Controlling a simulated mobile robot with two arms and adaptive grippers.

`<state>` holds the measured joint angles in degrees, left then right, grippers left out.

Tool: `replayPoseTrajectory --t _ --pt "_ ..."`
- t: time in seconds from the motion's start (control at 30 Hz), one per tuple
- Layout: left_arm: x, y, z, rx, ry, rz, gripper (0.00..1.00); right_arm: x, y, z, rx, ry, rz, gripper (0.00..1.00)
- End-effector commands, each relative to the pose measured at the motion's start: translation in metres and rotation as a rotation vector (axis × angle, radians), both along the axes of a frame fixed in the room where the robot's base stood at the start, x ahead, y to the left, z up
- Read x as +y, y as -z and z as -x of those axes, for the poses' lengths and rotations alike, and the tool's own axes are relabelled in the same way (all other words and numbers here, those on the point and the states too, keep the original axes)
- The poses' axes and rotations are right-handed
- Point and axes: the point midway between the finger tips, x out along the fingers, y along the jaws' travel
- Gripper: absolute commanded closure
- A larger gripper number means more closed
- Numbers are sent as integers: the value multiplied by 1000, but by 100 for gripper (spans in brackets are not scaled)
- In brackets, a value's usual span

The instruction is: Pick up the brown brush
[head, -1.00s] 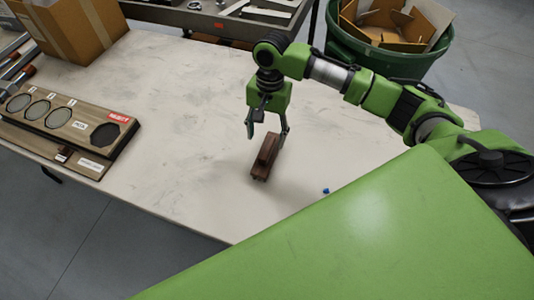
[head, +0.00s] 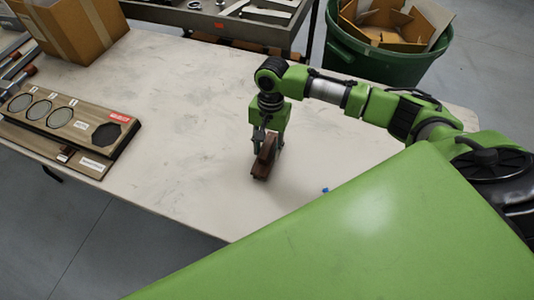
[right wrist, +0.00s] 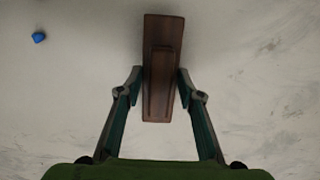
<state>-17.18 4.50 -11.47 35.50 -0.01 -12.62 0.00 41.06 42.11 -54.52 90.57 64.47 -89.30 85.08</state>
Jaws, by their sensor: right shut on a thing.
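The brown brush (head: 263,160) is a dark reddish-brown wooden block with a narrower raised handle, standing on the pale table (head: 190,125). My right gripper (head: 266,148) is over it from above, shut on its sides. In the right wrist view the brush (right wrist: 162,60) lies lengthwise between the two fingertips of the right gripper (right wrist: 162,80), one finger on each side. I cannot tell whether the brush has any gap to the table. My left gripper is not in view.
A small blue piece (head: 325,190) lies right of the brush. A wooden board with round openings (head: 70,125) and a cardboard box (head: 75,35) are at the left. A green bin with cardboard (head: 375,60) stands behind the table. The table's middle is clear.

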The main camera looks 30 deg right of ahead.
Motion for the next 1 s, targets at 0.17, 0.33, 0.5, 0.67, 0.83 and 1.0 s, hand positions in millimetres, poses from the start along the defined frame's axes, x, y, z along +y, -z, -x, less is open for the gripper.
replayPoseTrajectory --t 0.17,0.33,0.5,0.67,0.83,1.0 --pt "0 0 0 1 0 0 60 0 -1 0 -1 0 0 91" --pt "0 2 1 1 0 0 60 0 -8 -1 -2 -1 -1 91" --pt "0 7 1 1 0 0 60 0 -30 -1 -4 0 -2 91" --pt "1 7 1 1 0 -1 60 -20 -59 14 -3 1 2 91" --pt "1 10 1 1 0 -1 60 -43 -94 35 -3 2 4 91" --pt "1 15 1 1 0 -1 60 -71 -107 59 0 3 3 91"
